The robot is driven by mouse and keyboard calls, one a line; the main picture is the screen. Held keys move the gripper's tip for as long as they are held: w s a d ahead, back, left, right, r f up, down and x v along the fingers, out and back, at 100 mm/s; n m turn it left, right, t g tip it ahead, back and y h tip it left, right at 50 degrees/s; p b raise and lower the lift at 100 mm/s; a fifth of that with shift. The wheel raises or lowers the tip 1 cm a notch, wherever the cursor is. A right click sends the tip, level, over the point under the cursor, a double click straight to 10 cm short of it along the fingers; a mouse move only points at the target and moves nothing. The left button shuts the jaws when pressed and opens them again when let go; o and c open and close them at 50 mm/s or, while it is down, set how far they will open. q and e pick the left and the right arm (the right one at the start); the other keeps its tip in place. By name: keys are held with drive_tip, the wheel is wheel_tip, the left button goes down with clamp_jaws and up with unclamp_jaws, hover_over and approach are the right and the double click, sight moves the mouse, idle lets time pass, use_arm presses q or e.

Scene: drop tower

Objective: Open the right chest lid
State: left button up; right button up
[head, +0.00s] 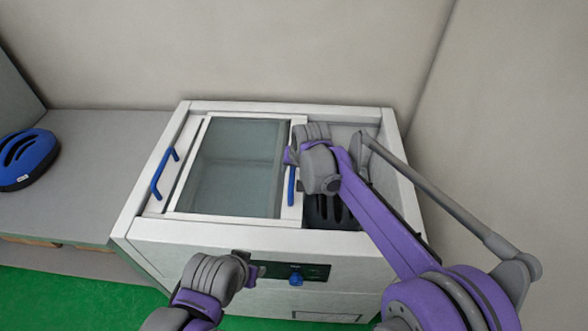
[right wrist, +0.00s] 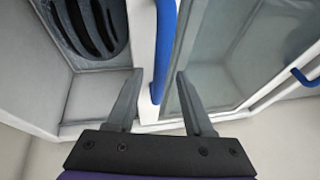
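The white chest (head: 150,238) stands against the back wall. A glass lid (head: 238,165) in a white frame covers its left and middle part. The right part is uncovered, and a black helmet (head: 330,212) lies inside, also visible in the right wrist view (right wrist: 88,25). One blue handle (head: 291,186) is on the glass lid's right edge, another (head: 164,173) at the chest's left. My right gripper (right wrist: 159,76) is open, with its fingers on either side of the right handle (right wrist: 164,45). My left gripper (head: 243,262) is low in front of the chest; its fingers are unclear.
A blue helmet (head: 27,160) lies on the grey bench (head: 98,150) left of the chest. The chest front has a dark panel with a blue knob (head: 296,279). A wall (head: 500,110) rises at the right. Green floor (head: 50,295) is free at the lower left.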

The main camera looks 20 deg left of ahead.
drive_tip(key=shift+r, duration=0.1)
drive_tip(key=v, duration=1)
drive_tip(key=shift+s+r, duration=0.15)
drive_tip(key=shift+r, duration=0.1)
drive_tip(key=shift+d, duration=0.2)
drive_tip(key=s+d+f+m+t+h+p, duration=0.1)
drive_tip(key=s+d+f, duration=0.1)
drive_tip(key=s+d, duration=0.8)
drive_tip(key=s+d+f+h, duration=0.1)
drive_tip(key=s+d, duration=0.5)
drive_tip(key=d, duration=0.8)
drive_tip(key=s+d+f+h, duration=0.1)
drive_tip(key=s+d+f, duration=0.5)
drive_tip(key=s, duration=0.3)
drive_tip(key=shift+s+f+m+p, duration=0.2)
drive_tip(key=shift+m+p, duration=0.1)
drive_tip(key=shift+m, duration=0.1)
